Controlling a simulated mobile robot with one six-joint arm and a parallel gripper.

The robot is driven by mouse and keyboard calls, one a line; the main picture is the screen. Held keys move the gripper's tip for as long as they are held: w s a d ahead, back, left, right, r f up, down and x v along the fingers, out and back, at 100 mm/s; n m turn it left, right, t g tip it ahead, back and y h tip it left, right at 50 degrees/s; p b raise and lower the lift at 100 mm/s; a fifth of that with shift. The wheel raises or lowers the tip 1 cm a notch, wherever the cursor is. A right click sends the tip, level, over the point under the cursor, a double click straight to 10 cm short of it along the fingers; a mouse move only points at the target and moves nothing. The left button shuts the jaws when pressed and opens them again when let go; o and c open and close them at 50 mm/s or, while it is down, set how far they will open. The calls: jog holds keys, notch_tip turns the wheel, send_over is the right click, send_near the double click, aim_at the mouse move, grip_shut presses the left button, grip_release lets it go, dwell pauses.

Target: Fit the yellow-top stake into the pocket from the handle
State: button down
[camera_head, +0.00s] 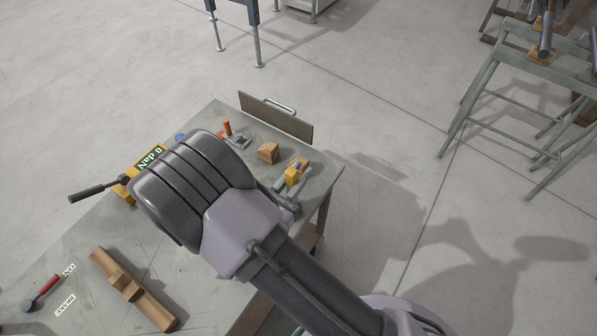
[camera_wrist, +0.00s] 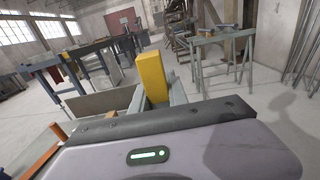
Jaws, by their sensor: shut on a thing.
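The yellow-top stake (camera_head: 291,177) is between the fingers of my gripper (camera_head: 287,186), near the table's right end. In the wrist view its yellow top (camera_wrist: 153,75) stands up between the fingers (camera_wrist: 155,100), tilted slightly. Its lower part is hidden. A black handle (camera_head: 93,191) sticks out left from a yellow unit (camera_head: 124,189) with a green-lit display (camera_head: 151,157) at the table's left edge. My arm hides much of the middle of the table. I cannot tell which opening is the pocket.
A wooden block (camera_head: 268,152) and an orange peg (camera_head: 227,128) on a grey bracket stand near the back edge, by an upright panel (camera_head: 275,115). A notched wooden piece (camera_head: 130,287) and a red-handled lever (camera_head: 42,291) are at the front. Bare tabletop (camera_head: 88,232) lies at left.

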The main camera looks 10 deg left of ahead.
jog(key=shift+f+b, duration=0.5)
jog(key=shift+f, duration=0.3)
jog(key=c, duration=1.2)
grip_release()
jog(key=shift+s, duration=0.1)
jog(key=p+v, duration=0.3)
jog(key=v, duration=0.8)
jog(key=shift+s+a, duration=0.2)
jog(key=shift+s, duration=0.15)
